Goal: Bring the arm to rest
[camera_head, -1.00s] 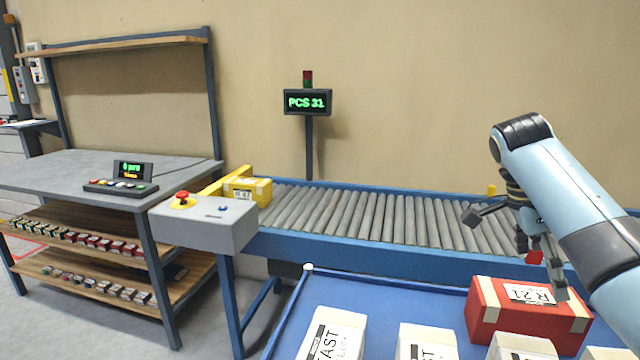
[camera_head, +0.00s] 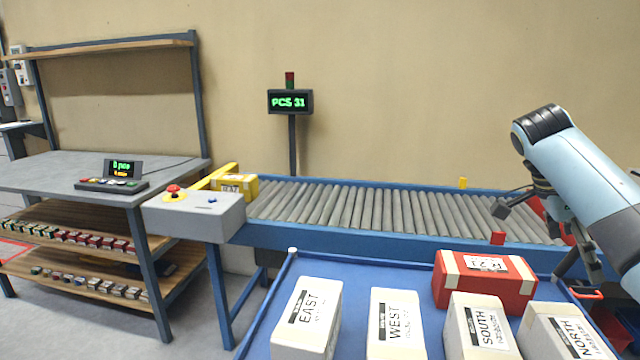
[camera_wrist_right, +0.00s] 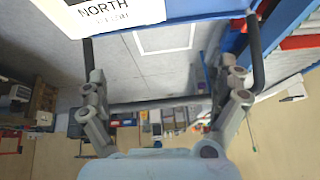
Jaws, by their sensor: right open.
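My right arm enters at the right edge of the head view. Its gripper (camera_head: 572,262) hangs low there, right of the red R21 box (camera_head: 484,277), partly hidden by my arm. In the right wrist view the gripper's two fingers (camera_wrist_right: 170,38) stand wide apart with nothing between them. A white box marked NORTH (camera_wrist_right: 105,15) shows at the top of that view, beyond the left finger. My left gripper is not in view.
A blue-topped surface (camera_head: 272,318) carries white boxes marked EAST (camera_head: 307,318), WEST (camera_head: 396,325), SOUTH (camera_head: 480,328) and NORTH (camera_head: 567,335). The roller conveyor (camera_head: 370,212) behind is largely clear, with a yellow box (camera_head: 238,186) at its left end. A grey workbench (camera_head: 60,180) stands left.

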